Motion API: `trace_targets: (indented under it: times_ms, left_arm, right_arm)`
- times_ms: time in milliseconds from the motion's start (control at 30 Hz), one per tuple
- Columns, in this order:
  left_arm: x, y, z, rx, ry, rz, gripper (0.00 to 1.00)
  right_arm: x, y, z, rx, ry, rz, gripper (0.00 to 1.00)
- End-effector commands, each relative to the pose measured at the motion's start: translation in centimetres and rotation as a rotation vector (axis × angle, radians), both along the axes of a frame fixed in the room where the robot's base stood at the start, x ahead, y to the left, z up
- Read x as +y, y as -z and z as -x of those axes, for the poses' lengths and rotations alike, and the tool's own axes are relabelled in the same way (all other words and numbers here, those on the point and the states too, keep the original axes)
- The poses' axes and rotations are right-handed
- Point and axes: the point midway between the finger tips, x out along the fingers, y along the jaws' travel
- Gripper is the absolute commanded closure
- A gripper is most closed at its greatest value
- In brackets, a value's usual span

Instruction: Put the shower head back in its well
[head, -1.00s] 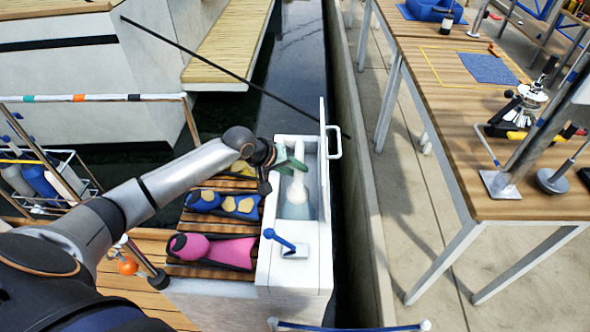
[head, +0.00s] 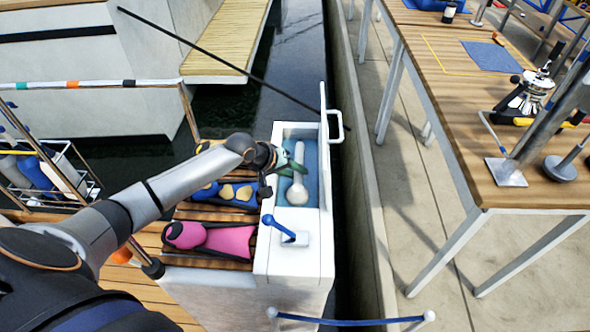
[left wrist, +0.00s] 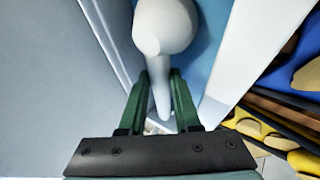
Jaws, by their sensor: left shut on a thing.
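The white shower head (head: 297,191) has a round end and a narrow handle. It is within the outline of the open blue-floored well (head: 311,160) in the white cockpit block; I cannot tell whether it touches the floor. My left gripper (head: 290,164) reaches over the well from the left, its green fingers shut on the handle. In the left wrist view the shower head (left wrist: 166,25) points away from me, its handle between the green fingers (left wrist: 159,92). My right gripper is out of view.
A white lid (head: 324,140) with a loop handle stands upright along the well's right side. A blue lever (head: 280,228) rises from the block just in front. Pink (head: 230,241) and blue-yellow items lie on slats to the left.

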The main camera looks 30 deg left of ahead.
Motion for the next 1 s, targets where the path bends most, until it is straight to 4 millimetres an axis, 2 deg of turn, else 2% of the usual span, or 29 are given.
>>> trace_targets:
  times_ms: [167,200,467,1000]
  left_arm:
    - [0.00,-0.08,-0.04,-0.001,0.000,0.000,1.00]
    - [0.00,-0.08,-0.04,-0.001,0.000,0.000,0.64]
    - [0.00,-0.07,-0.02,-0.001,0.000,0.000,0.35]
    - [0.04,-0.41,0.02,0.001,0.000,-0.001,0.34]
  right_arm:
    - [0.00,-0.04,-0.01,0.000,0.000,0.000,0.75]
    - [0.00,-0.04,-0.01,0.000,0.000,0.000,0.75]
    - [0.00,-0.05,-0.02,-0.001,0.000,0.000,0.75]
    - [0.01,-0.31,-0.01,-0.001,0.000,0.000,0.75]
